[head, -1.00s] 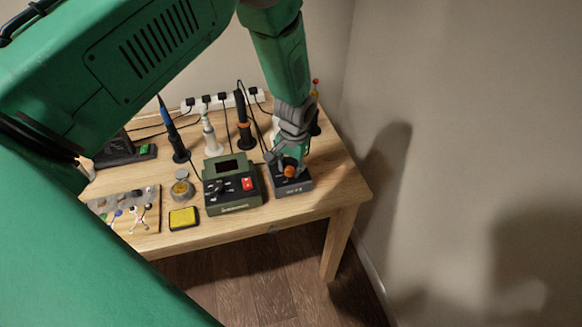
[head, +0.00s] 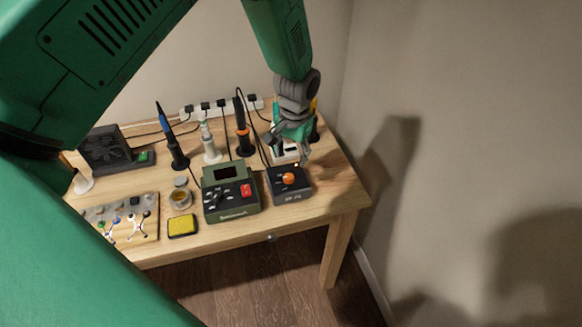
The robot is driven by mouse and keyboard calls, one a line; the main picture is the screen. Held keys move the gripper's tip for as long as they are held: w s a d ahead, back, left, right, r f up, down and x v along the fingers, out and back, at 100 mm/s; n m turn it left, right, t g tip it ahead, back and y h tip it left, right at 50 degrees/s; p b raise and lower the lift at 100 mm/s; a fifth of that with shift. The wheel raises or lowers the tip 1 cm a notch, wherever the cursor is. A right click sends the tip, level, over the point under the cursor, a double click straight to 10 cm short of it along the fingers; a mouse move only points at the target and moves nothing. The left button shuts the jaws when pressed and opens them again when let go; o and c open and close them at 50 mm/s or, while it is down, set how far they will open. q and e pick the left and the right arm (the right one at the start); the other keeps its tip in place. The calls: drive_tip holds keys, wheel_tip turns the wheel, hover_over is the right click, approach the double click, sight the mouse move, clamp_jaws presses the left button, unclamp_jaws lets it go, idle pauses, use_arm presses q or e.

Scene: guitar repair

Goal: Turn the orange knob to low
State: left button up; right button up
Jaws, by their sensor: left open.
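The orange knob (head: 289,179) sits on top of a small dark control box (head: 293,197) at the right part of the wooden table. It is fully visible, but its pointer and markings are too small to read. My left gripper (head: 290,147) is open and empty, raised above and behind the box, apart from the knob. My right gripper is not in view.
A green station (head: 231,204) with a red switch stands just left of the box. A yellow sponge (head: 182,225), a small round tin (head: 180,197) and several upright irons in holders stand further left and behind. A power strip (head: 215,108) lies at the back. A wall is at the right.

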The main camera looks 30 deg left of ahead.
use_arm(q)
wheel_tip(320, 180, up, 4)
drive_tip(key=shift+d, duration=0.15)
idle(0.6)
